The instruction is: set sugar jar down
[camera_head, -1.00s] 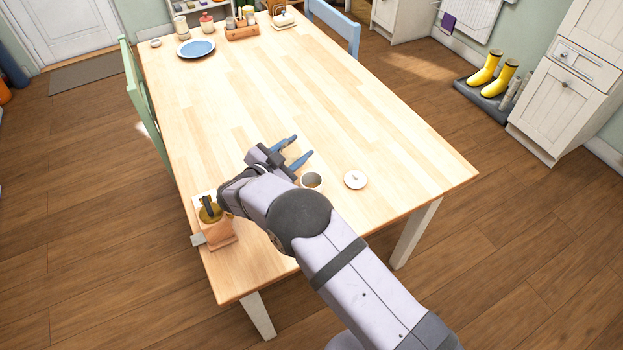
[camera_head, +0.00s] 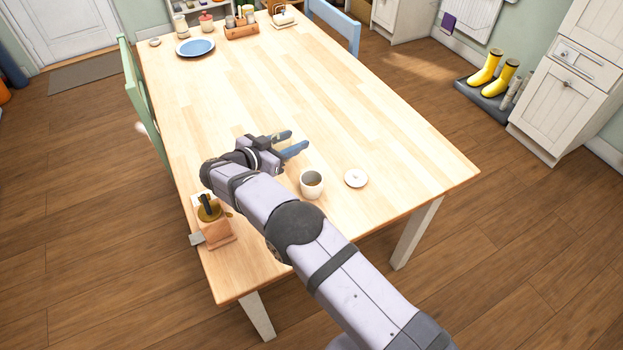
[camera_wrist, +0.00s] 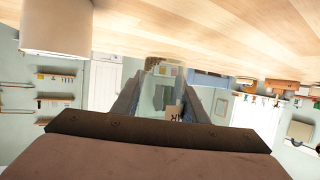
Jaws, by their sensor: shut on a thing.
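My gripper (camera_head: 286,144) is low over the near middle of the table, its blue fingers pointing right and away. In the wrist view, which is upside down, the fingers are closed around a clear, see-through glass jar (camera_wrist: 163,88), which I take as the sugar jar. Its lower end appears at or close to the tabletop; I cannot tell whether it touches. In the head view the jar is hardly visible between the fingers. An open white pot (camera_head: 312,185) stands beside the gripper, and also shows in the wrist view (camera_wrist: 55,28). A white round lid (camera_head: 356,178) lies right of it.
The wooden table (camera_head: 350,110) is clear beyond the gripper and to the right. A blue plate (camera_head: 196,48) and a wooden caddy (camera_head: 241,30) are at the far end.

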